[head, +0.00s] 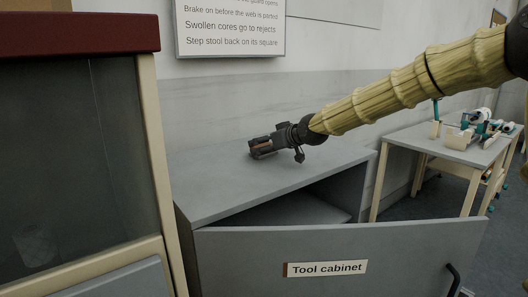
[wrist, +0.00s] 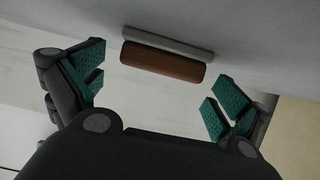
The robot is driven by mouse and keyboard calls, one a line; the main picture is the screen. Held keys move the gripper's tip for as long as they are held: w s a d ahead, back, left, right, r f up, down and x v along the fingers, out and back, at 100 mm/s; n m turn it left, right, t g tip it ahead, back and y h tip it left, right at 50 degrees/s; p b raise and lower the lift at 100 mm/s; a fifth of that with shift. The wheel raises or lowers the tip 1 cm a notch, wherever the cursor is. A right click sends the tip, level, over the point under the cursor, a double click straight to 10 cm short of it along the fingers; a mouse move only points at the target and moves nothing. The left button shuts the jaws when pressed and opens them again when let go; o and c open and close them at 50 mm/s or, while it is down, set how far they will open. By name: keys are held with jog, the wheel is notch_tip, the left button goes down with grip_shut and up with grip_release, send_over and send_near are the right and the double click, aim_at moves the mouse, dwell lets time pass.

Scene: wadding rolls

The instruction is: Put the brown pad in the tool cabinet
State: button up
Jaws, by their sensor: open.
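The brown pad (wrist: 163,65) shows in the wrist view as a rounded brown bar with a grey strip along its far side. It lies on a grey surface, ahead of and between the spread fingers, apart from both. My gripper (wrist: 157,80) is open, with teal finger pads. In the head view my gripper (head: 262,147) is low over the top of the tool cabinet (head: 215,188), and a bit of brown shows at its fingers. The cabinet's labelled door (head: 390,262) stands open, with a dark handle at right. Part of the dark interior shows behind it; the rest is hidden.
A tall cabinet with a dark glass front (head: 70,150) stands close at left. At right is a side table (head: 455,148) bearing a white and teal device (head: 480,128). A wall sign (head: 230,25) hangs behind. The cabinet top is otherwise clear.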

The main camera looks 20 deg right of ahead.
jog(key=shift+x, duration=1.3)
jog(key=c, duration=1.1)
jog(key=shift+r, duration=0.15)
